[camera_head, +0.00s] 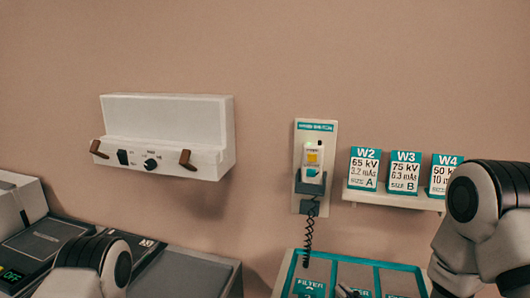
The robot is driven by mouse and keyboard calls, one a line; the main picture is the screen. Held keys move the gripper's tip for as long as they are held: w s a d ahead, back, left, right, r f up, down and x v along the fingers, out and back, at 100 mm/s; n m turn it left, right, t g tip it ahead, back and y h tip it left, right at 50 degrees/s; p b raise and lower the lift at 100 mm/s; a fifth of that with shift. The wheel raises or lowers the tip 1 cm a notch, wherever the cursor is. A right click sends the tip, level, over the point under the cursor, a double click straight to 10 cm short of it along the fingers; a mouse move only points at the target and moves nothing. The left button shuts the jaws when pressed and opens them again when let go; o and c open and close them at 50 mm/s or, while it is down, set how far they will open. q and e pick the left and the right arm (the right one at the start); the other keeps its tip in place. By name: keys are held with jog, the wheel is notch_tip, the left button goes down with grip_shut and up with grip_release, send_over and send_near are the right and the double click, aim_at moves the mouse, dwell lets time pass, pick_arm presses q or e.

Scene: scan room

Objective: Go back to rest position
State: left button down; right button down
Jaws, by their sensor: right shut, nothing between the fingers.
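My right arm (480,225) comes in at the lower right, its white and black links bent in front of the shelf end. My right gripper (346,291) shows only as a small dark tip at the bottom edge, over the teal-edged tray. It is shut and holds nothing. A white and black link of my left arm (92,265) shows at the lower left. My left gripper is out of the picture.
A white wall box (168,120) with brown handles hangs at the left. A hand switch (312,160) with a coiled cord hangs on a wall plate. Cards W2, W3 and W4 stand on a shelf (390,199). Below are a teal-edged tray (283,275) and a grey console (190,272).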

jog(key=s+d+f+m+g+h, duration=0.1)
jog(key=s+f+m+g+h, duration=0.15)
jog(key=s+f, duration=0.55)
jog(key=s+d+f+m+g+h, duration=0.1)
jog(key=s+f+g, duration=0.3)
jog(key=f, duration=0.8)
jog(key=s+d+f+m+g+h, duration=0.1)
jog(key=s+d+f+m+g, duration=0.1)
jog(key=s, duration=0.7)
jog(key=s+d+f+m+g+h, duration=0.2)
jog(key=s+f+g, duration=0.3)
jog(key=s, duration=0.4)
jog(key=shift+s+d+m+g, duration=0.15)
jog(key=shift+d+m+g, duration=0.35)
jog(key=shift+g, duration=0.15)
